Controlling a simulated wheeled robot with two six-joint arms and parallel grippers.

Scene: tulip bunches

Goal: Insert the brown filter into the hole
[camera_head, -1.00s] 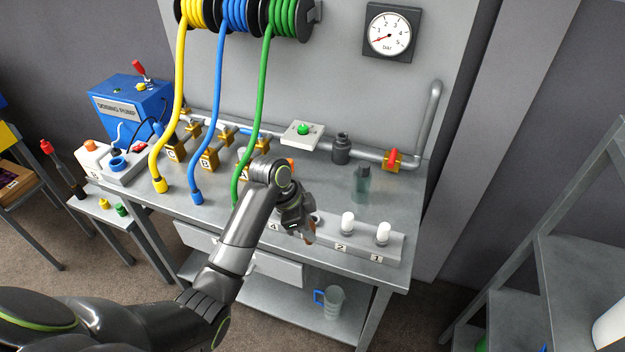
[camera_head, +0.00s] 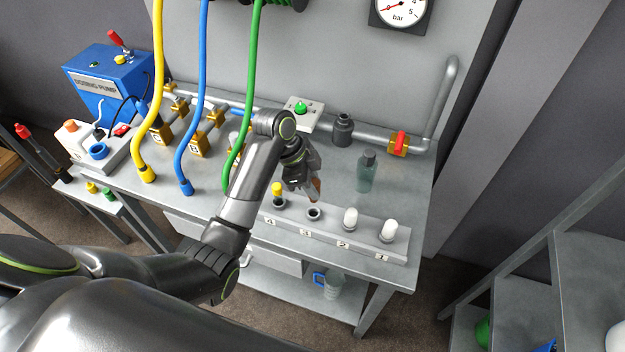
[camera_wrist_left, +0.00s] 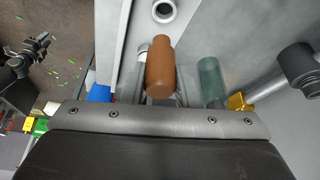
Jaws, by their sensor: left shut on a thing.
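The brown filter (camera_wrist_left: 160,70) is a small bottle-shaped piece with a narrower neck, held in my left gripper (camera_wrist_left: 160,98). In the head view, my left gripper (camera_head: 303,178) is shut on it, and only a bit of the brown filter (camera_head: 315,190) shows below the fingers. The grey numbered block (camera_head: 345,233) lies along the bench's front edge. Its open round hole 3 (camera_head: 314,213) is empty, just below and apart from the filter; an open round hole (camera_wrist_left: 163,11) also shows ahead of the filter in the left wrist view. A dark claw-like part (camera_wrist_left: 28,58), perhaps my right gripper, is small at left.
White-capped pieces stand at positions 2 (camera_head: 351,217) and 1 (camera_head: 388,230). A yellow-topped piece (camera_head: 277,189) stands at position 4. A teal bottle (camera_head: 366,172) is right of my gripper.

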